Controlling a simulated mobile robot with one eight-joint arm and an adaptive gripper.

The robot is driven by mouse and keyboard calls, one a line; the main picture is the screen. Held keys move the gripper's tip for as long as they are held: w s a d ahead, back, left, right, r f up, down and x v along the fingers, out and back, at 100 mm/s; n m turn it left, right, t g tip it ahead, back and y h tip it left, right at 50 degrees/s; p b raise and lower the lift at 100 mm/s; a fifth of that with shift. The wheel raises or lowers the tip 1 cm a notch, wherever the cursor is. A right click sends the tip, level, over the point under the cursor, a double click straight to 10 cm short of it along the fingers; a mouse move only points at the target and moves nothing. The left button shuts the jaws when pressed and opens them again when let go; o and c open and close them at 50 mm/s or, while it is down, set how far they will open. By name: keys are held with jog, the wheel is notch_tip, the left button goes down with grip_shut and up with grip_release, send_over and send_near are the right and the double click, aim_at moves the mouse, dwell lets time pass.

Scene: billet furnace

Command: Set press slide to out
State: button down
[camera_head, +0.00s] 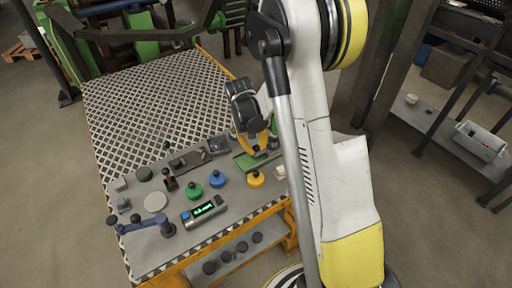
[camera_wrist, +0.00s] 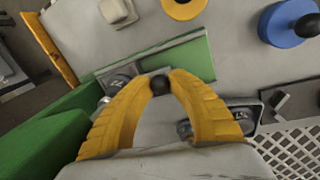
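In the head view the green plate (camera_head: 246,161) lies near the console's right side, partly hidden by my arm. My gripper (camera_wrist: 161,79) has yellow fingers that curve in on both sides of the knob, and both tips appear to touch it. In the head view my gripper (camera_head: 253,146) points down at the plate. Any labels at the slide are too small or covered to read.
Blue (camera_head: 217,179), green (camera_head: 194,190) and yellow (camera_head: 256,179) round controls stand close by on the console. A small display box (camera_head: 204,210) and a blue-grey lever (camera_head: 142,226) are at the front left. A mesh surface (camera_head: 160,100) lies behind.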

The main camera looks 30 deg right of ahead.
jog(key=a, duration=1.1)
jog(key=shift+s+a, duration=0.15)
jog(key=shift+s, duration=0.05)
jog(key=c, duration=1.5)
grip_release()
jog(key=shift+c, duration=0.2)
jog(key=shift+o, duration=0.3)
jog(key=shift+a, duration=0.2)
jog(key=shift+d, duration=0.1)
jog(key=shift+r, duration=0.25)
notch_tip(320, 180, up, 11)
jog(key=a, duration=0.2)
jog(key=shift+w+a+r, duration=0.15)
jog(key=shift+w+r, duration=0.05)
